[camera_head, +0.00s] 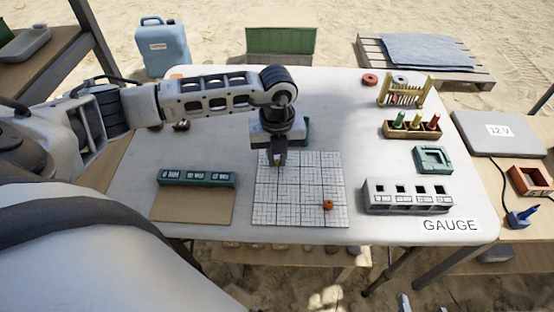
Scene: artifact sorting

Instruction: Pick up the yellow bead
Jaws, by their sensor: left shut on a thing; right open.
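My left gripper (279,161) points straight down over the upper left part of the white gridded board (300,215). It is shut on the yellow bead (278,163), of which only a tiny yellow patch shows between the fingertips. I cannot tell whether the bead touches the board or hangs a little above it. An orange-red bead (328,204) lies on the board's lower right part, apart from the gripper. My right gripper is not in view.
Left of the board is a green labelled block (197,178) on a brown board (190,207). To the right are a grey block with square openings (405,200), a green square holder (433,159), a wooden rack with coloured pegs (411,129) and a bead frame (404,98).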

